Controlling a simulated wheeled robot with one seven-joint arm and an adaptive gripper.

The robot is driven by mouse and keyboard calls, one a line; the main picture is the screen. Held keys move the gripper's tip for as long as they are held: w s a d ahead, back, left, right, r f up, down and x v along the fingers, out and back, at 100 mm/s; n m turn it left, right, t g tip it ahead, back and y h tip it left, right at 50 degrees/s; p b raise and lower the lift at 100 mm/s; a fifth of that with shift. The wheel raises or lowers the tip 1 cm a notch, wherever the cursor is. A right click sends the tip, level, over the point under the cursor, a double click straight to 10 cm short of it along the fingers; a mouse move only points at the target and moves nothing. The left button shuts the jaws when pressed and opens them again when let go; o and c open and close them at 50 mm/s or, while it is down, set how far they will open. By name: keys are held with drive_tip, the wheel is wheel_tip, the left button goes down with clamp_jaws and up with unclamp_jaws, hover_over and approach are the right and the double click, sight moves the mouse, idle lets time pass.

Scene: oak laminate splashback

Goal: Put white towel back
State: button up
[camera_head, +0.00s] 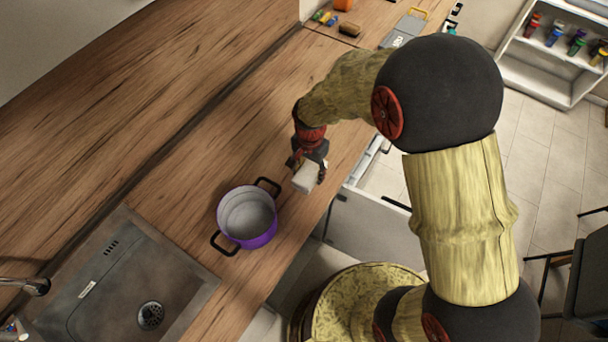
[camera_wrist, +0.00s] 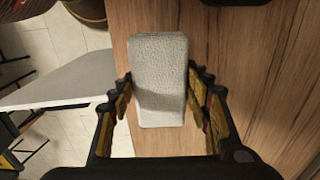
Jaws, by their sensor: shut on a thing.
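The white towel (camera_wrist: 160,75) is a pale, textured block between the two fingers of my gripper (camera_wrist: 160,100) in the wrist view. My gripper is shut on it. In the head view my gripper (camera_head: 311,166) is over the wooden worktop near its front edge, with the towel (camera_head: 305,178) below it. I cannot tell whether the towel touches the worktop. An open drawer (camera_head: 375,155) shows beside the gripper at the counter's front, partly hidden by my arm.
A purple pot (camera_head: 262,238) with dark handles stands on the worktop (camera_head: 215,135) left of the gripper. A sink (camera_head: 115,285) is at lower left. A brown block (camera_head: 349,29) lies at the back. A white shelf (camera_head: 540,70) holds colored jars. The worktop behind the gripper is clear.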

sight(304, 171)
drive_tip(key=w+f, duration=0.1)
drive_tip(key=w+a+f, duration=0.1)
drive_tip(key=f, duration=0.1)
drive_tip(key=shift+w+a+f, duration=0.2)
drive_tip(key=shift+f, duration=1.4)
drive_tip(key=shift+f+b, duration=0.2)
drive_tip(key=shift+b, duration=0.15)
drive_tip(key=o, duration=1)
drive_tip(key=shift+r, duration=0.1)
wheel_tip(304, 171, up, 12)
drive_tip(key=shift+r+p, duration=0.15)
drive_tip(key=shift+p, duration=0.45)
